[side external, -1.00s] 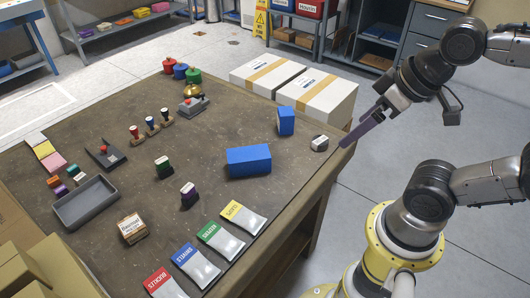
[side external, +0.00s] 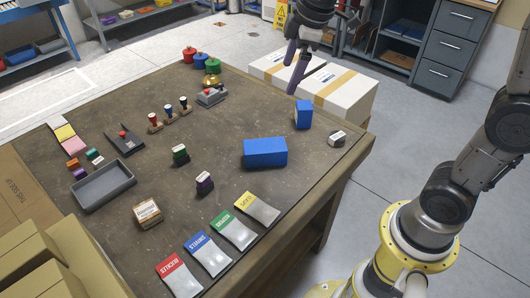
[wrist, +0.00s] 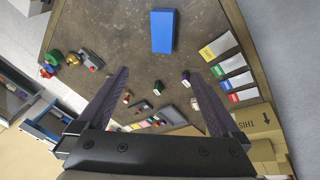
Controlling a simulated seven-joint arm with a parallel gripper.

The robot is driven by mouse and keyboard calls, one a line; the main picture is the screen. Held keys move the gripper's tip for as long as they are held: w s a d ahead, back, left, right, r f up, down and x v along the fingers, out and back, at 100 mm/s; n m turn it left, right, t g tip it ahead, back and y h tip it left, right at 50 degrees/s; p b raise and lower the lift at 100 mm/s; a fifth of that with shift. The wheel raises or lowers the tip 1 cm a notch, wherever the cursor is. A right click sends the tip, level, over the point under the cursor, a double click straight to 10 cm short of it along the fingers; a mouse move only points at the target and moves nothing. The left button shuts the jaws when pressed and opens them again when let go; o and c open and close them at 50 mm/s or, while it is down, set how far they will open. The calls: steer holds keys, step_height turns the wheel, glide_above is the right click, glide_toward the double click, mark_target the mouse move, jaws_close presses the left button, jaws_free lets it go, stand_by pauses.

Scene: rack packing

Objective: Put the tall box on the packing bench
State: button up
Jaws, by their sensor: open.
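The brown-topped packing bench (side external: 215,185) fills the middle of the side view. Two blue boxes are on it: a long one lying flat (side external: 265,153) near the right edge, and a smaller upright one (side external: 303,115) behind it. Which is the tall box I cannot tell for sure. My gripper (side external: 293,75) is above the far right of the bench, fingers pointing down, clear of both boxes. In the wrist view my gripper (wrist: 157,75) is open, with nothing between its fingers. One long blue box (wrist: 162,31) shows beyond the fingertips there.
White taped cartons (side external: 340,90) stand beyond the bench's right edge. Stamps (side external: 168,112), a grey tray (side external: 103,187), a small brown carton (side external: 147,213) and several colored packets (side external: 230,228) lie on the bench.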

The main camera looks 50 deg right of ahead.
steer(key=n+g, duration=0.1)
steer(key=g, duration=0.1)
glide_above(264, 145)
step_height(264, 145, down, 10)
steer(key=r, duration=0.1)
steer(key=shift+g, duration=0.8)
step_height(264, 145, down, 14)
steer(key=shift+s+f, duration=0.1)
steer(key=shift+s, duration=0.05)
steer(key=shift+f, duration=3.15)
steer(key=shift+r, duration=0.1)
jaws_close()
steer(key=shift+r, duration=0.45)
step_height(264, 145, up, 2)
steer(key=shift+r, duration=0.2)
steer(key=s+r, duration=0.4)
steer(key=r, duration=0.1)
steer(key=shift+s, duration=0.1)
steer(key=s+r, duration=0.4)
steer(key=s, duration=0.5)
steer(key=w+f+m, duration=0.1)
steer(key=f+m, duration=0.1)
steer(key=w+f+m, duration=0.2)
steer(key=f, duration=0.1)
steer(key=w+f+m, duration=0.2)
steer(key=f+m, duration=0.1)
steer(key=shift+w+a+f, duration=0.1)
steer(key=shift+a+f, duration=0.1)
steer(key=shift+w+m, duration=0.6)
steer(key=shift+m, duration=0.9)
